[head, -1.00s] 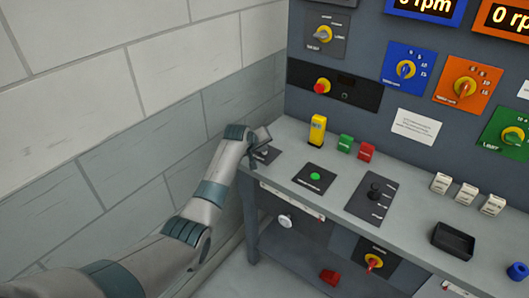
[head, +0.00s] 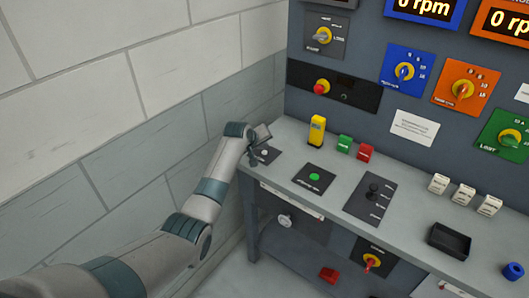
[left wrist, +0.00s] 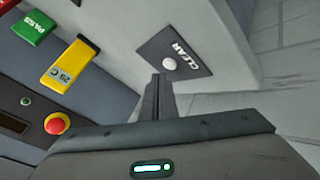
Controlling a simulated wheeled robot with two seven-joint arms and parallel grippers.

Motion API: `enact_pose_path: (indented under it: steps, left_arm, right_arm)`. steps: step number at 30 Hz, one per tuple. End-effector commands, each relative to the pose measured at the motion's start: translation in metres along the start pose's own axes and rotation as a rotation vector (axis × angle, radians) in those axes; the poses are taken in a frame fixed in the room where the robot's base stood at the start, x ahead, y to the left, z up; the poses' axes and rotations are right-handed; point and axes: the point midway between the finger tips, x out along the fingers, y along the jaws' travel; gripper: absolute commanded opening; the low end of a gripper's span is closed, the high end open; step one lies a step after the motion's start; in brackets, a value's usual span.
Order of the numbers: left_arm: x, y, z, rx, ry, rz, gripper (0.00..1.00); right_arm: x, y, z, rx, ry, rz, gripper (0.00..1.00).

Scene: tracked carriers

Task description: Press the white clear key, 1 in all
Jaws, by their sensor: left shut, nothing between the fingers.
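The white clear key (left wrist: 169,64) is a small round button on a dark plate marked CLEAR (left wrist: 186,46) in the left wrist view. In the head view the key (head: 264,153) shows at the bench's left end, just right of my gripper's fingers. My left gripper (head: 254,157) is shut and empty, its fingers pointing down. In the left wrist view the shut fingertips (left wrist: 160,77) appear right beside the key, slightly to its left in the picture. I cannot tell whether they touch the plate. My right gripper is in neither view.
A plate with a green button (head: 314,176) and a lever plate (head: 372,198) lie to the right. A yellow tag (head: 317,131) and the green (head: 344,144) and red (head: 365,152) blocks stand behind. A block wall (head: 150,120) is close on the left.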

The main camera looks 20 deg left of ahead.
Motion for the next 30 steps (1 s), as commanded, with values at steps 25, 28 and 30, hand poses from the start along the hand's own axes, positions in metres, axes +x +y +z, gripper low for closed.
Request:
enact_pose_path:
  steps: [25, 28, 30]
  left_arm:
    - [-0.035, 0.026, -0.026, 0.0, 0.0, 0.0, 0.0]
    - [-0.035, 0.025, -0.025, 0.0, 0.0, 0.0, 0.0]
    - [-0.035, 0.025, -0.025, 0.0, 0.0, 0.0, 0.0]
  right_arm:
    - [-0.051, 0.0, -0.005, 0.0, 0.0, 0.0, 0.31]
    - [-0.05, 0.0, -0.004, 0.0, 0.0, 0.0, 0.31]
    - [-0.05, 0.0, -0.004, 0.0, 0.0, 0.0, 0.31]
